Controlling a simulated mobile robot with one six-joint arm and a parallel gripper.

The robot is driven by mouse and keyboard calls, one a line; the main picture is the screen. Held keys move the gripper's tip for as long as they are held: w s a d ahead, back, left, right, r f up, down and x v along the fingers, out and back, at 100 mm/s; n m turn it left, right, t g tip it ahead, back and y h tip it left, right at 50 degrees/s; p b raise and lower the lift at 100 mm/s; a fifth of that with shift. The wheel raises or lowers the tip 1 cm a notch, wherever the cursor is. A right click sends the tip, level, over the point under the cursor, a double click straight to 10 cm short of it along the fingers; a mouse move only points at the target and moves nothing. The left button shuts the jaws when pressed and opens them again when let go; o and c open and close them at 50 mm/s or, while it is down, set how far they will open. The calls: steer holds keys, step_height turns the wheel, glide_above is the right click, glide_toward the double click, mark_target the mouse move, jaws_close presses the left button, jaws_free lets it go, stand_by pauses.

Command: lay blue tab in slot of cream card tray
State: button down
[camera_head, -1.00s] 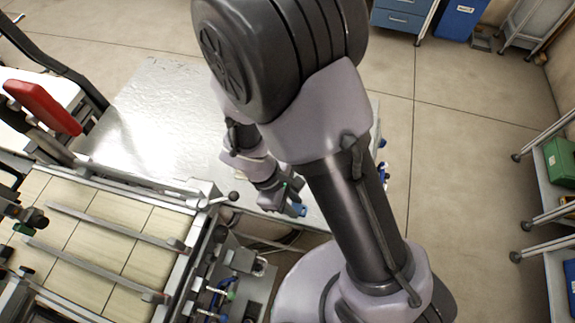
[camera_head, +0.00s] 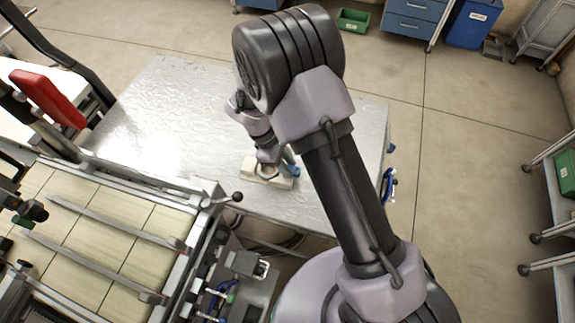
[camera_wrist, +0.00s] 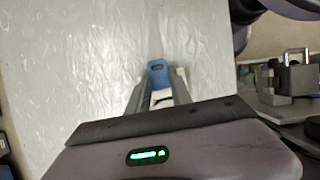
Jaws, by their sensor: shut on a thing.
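The cream card tray (camera_head: 248,166) lies on the shiny table near its front edge in the head view. My gripper (camera_head: 281,161) is over it, covering part of it. The gripper is shut on the blue tab (camera_head: 292,167), which shows just right of the gripper and tray. In the wrist view the blue tab (camera_wrist: 157,74) stands out between the tips of my gripper (camera_wrist: 158,86), with a dark slot-like hole in it. Pale patches around the fingers there may be the tray. The tray's slot is hidden, and I cannot tell whether the tab touches the tray.
The shiny metal table (camera_head: 180,105) is mostly bare behind and left of the tray. A conveyor frame with rails (camera_head: 110,222) and a round-knobbed lever (camera_head: 237,196) stand at front left. A red handle (camera_head: 48,98) is at far left. Open floor lies right.

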steer(key=shift+s, duration=0.1)
steer(key=shift+f+b, duration=0.4)
steer(key=shift+f, duration=0.15)
steer(key=c, duration=1.1)
jaws_free()
steer(key=shift+c, duration=0.2)
steer(key=shift+r, duration=0.1)
